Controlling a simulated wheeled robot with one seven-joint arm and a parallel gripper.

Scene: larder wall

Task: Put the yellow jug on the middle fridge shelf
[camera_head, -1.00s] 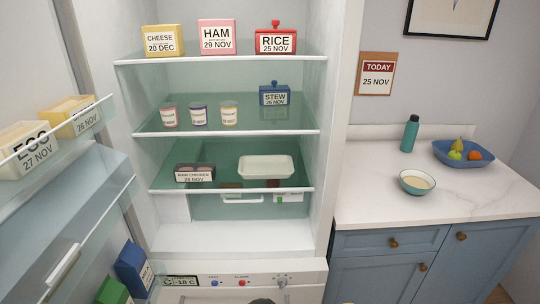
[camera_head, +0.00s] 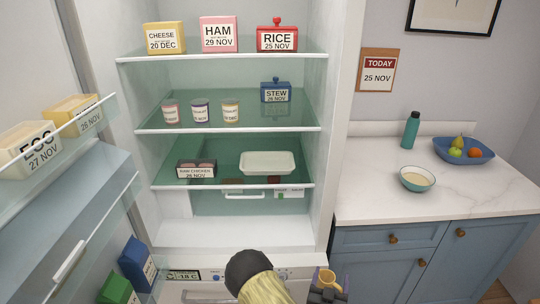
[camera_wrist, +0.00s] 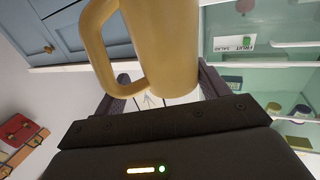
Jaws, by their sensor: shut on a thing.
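The yellow jug (camera_head: 325,279) shows low in the head view, in front of the fridge and below its lower shelf. My gripper (camera_head: 328,294) is shut on it, at the picture's bottom edge. In the wrist view the jug (camera_wrist: 165,45) stands between my gripper's fingers (camera_wrist: 165,88), with its handle at the left; part of the jug is cut off by the frame. The middle fridge shelf (camera_head: 228,130) holds three small cups (camera_head: 200,112) at left and centre and a blue stew box (camera_head: 276,92) at the right.
The upper shelf holds cheese (camera_head: 164,38), ham (camera_head: 219,34) and rice (camera_head: 277,37) boxes. The lower shelf holds raw chicken (camera_head: 197,169) and a white tray (camera_head: 267,163). The open door with egg box (camera_head: 30,142) stands left. Bare shelf shows between the cups and stew.

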